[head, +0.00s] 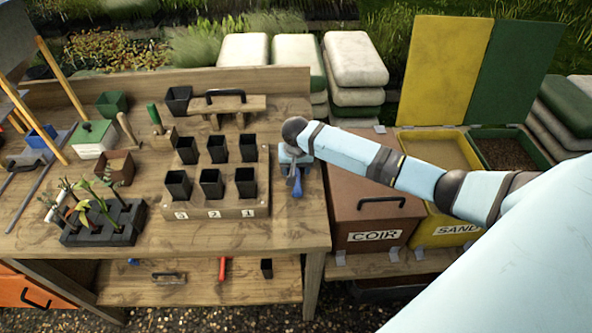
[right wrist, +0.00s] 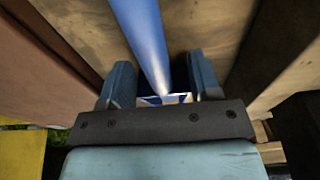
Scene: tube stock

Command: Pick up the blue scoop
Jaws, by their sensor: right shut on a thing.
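The blue scoop (head: 296,186) is at the right end of the wooden bench, between the pot rack and the coir bin. My right gripper (head: 294,168) is shut on it. The gripper and arm hide part of the scoop in the head view. In the right wrist view, a smooth blue shaft of the scoop (right wrist: 143,38) rises between the two fingers of my right gripper (right wrist: 158,75). Whether the scoop touches the bench top is hard to tell. My left gripper is not in view.
The pot rack (head: 262,203) with several black pots stands just left of the scoop. The coir bin (head: 360,215) with its lid shut and the open sand bin (head: 437,152) are to the right. A seedling tray (head: 102,238) is at the bench's front left.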

